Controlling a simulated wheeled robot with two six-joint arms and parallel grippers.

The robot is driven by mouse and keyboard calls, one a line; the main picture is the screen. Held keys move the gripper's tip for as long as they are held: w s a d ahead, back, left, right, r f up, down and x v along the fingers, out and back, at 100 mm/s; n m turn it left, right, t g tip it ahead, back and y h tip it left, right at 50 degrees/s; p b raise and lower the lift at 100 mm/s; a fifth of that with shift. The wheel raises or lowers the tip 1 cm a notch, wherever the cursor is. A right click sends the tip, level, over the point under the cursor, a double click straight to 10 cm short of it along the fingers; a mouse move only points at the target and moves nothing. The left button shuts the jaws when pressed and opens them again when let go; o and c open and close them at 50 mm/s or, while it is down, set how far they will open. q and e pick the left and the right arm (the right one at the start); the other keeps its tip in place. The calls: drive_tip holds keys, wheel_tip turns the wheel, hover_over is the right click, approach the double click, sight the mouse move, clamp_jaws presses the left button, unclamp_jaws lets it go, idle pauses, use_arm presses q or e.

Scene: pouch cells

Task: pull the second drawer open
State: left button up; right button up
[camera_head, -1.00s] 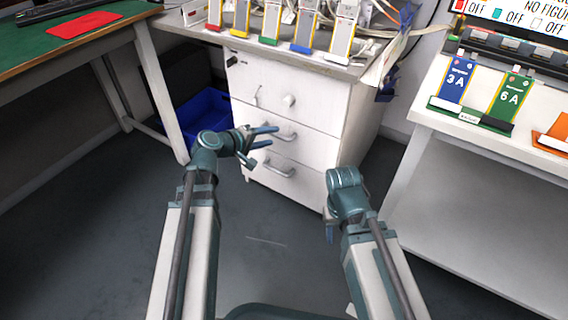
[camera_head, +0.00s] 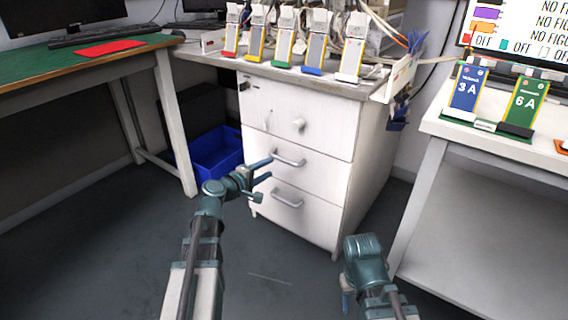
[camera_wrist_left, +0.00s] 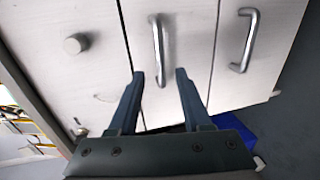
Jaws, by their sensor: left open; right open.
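The white drawer cabinet (camera_head: 318,205) has three fronts, all closed. The second drawer (camera_head: 322,180) has a grey bar handle (camera_head: 289,159); in the left wrist view this handle (camera_wrist_left: 159,50) stands just ahead of the fingertips, roughly in line with the gap between them. My left gripper (camera_head: 264,179) is open and empty in front of the drawers, with the handle apart from its fingers. The third drawer's handle (camera_head: 287,197) lies below; it also shows right of the fingers in the left wrist view (camera_wrist_left: 245,40). My right gripper (camera_head: 346,290) is low, right of the cabinet front, its fingers mostly hidden.
The top front has a round knob (camera_head: 299,124). Several pouch-cell holders (camera_head: 285,45) stand on the cabinet top. A blue bin (camera_head: 215,150) sits left on the floor. A green-topped table (camera_head: 60,72) is at left, a white table (camera_head: 500,140) at right. The floor before the cabinet is clear.

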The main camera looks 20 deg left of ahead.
sight(284, 160)
use_arm(q)
drive_tip(key=b+x, duration=0.1)
drive_tip(key=x, duration=0.8)
drive_tip(key=shift+w+d+f+b, duration=0.1)
drive_tip(key=shift+w+b, duration=0.25)
clamp_jaws()
idle(0.9)
